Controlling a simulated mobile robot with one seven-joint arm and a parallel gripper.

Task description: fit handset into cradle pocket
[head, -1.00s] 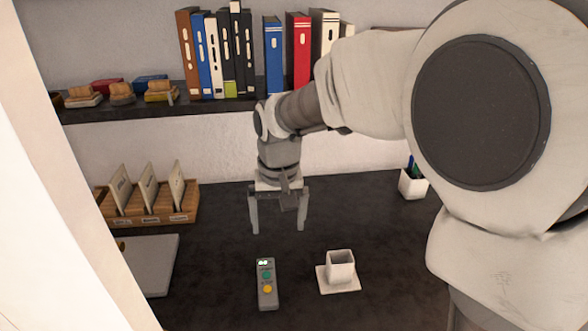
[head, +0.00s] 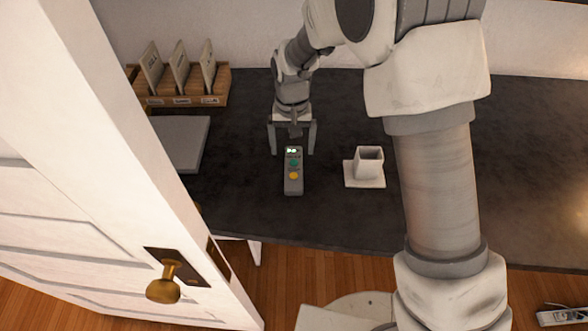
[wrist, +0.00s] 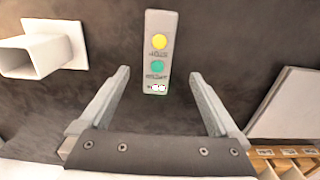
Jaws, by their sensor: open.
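The handset (head: 293,172) is a slim grey remote with a small lit display, a green button and a yellow button. It lies on the dark desk, and in the wrist view the handset (wrist: 159,50) lies ahead of and between the fingers. The cradle (head: 368,165) is a white square pocket on a flat base plate, to the right of the handset. In the wrist view the cradle (wrist: 42,50) is at the upper left, its opening facing left. My gripper (head: 292,150) is open and empty, above the desk at the handset's display end. It also shows in the wrist view (wrist: 160,75).
A wooden rack (head: 185,97) with upright cards stands at the back left, beside a flat grey slab (head: 182,142). A white door (head: 130,180) with a brass knob (head: 164,288) stands at the left front. The desk right of my arm is clear.

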